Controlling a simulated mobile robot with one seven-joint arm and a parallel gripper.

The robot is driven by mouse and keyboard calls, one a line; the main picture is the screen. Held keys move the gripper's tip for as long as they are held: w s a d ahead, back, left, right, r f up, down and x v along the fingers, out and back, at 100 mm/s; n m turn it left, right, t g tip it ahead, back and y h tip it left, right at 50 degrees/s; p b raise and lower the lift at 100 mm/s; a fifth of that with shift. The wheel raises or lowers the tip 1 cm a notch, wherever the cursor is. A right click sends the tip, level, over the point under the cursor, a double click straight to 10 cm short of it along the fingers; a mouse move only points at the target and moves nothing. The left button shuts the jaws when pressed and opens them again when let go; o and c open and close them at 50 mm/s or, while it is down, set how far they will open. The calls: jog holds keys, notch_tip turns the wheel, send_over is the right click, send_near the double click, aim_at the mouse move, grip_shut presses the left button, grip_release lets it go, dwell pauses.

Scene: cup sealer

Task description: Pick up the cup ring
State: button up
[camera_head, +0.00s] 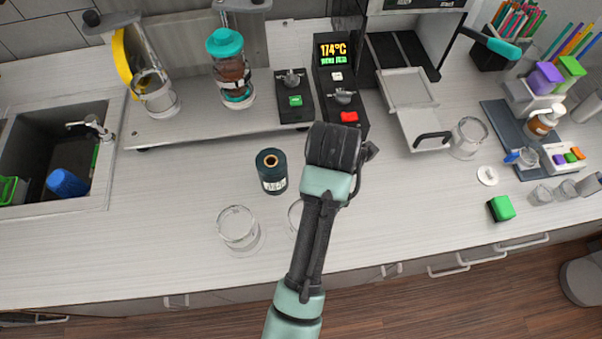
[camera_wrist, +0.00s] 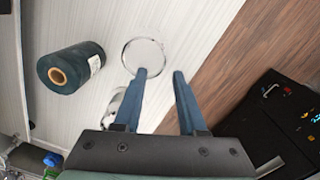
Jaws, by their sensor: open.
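My gripper (camera_wrist: 163,73) is open and empty, with its two blue fingers apart above the counter. In the wrist view a thin clear round rim (camera_wrist: 160,48) lies beyond the fingertips; it looks like a ring or a cup mouth, and I cannot tell which. In the head view a clear round item (camera_head: 294,212) is partly hidden behind my arm. A clear glass cup (camera_head: 238,226) stands to its left. A small white ring-like disc (camera_head: 487,175) lies on the right of the counter. I cannot tell for sure which is the cup ring.
A dark film spool (camera_head: 272,172) stands close by and also shows in the wrist view (camera_wrist: 72,68). The sealer (camera_head: 341,90) with its pulled-out tray (camera_head: 424,128) is behind. A sink (camera_head: 50,150) is at left, a green block (camera_head: 501,208) at right. The front counter strip is mostly clear.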

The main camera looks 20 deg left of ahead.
jog(key=shift+g, duration=0.3)
jog(key=f, duration=0.2)
jog(key=f+b, duration=0.1)
jog(key=f, duration=0.1)
jog(key=s+f, duration=0.1)
jog(key=f, duration=0.1)
jog(key=shift+f+b, duration=0.25)
jog(key=shift+b, duration=0.15)
jog(key=shift+f+p, duration=0.9)
jog(key=shift+f, duration=2.05)
grip_shut()
